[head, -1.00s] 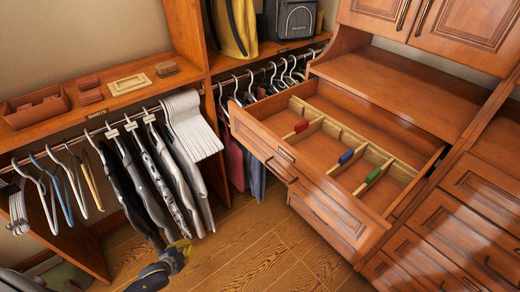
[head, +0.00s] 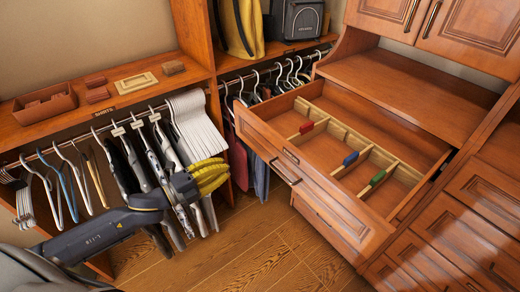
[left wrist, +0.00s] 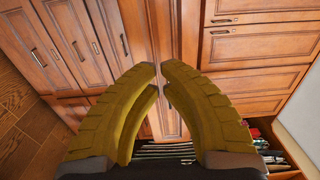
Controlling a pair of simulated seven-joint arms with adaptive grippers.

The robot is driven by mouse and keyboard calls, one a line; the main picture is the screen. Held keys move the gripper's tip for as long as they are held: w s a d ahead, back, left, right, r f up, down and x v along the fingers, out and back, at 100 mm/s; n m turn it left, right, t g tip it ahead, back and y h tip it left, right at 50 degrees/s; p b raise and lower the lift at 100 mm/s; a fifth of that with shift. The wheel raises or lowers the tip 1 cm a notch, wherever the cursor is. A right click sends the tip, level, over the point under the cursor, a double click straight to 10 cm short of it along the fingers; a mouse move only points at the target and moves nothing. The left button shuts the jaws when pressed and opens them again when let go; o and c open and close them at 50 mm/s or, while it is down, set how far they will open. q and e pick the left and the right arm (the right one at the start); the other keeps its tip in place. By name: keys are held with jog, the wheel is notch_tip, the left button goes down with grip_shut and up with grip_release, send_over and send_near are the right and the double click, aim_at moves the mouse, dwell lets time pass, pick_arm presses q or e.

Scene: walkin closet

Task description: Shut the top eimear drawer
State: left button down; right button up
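The top drawer (head: 318,197) is pulled far out of the wooden cabinet on the right in the head view. Its front panel carries a dark bar handle (head: 286,172), and its inside shows light wooden dividers. My left gripper (head: 222,177) has yellow fingers and is left of the drawer front, in front of the hanging clothes, apart from the drawer. In the left wrist view my left gripper (left wrist: 161,72) has its fingertips almost together with nothing between them. My right gripper is not in view.
Red (head: 306,127), blue (head: 351,158) and green (head: 377,178) small items lie in the drawer. A lower drawer front (head: 325,224) is beneath it. Hanging clothes (head: 145,165) and hangers fill the left rail. Wooden floor (head: 255,245) is clear before the cabinet.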

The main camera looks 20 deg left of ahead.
aim_at(263, 147)
pick_arm(q)
jog(key=shift+x, duration=6.8)
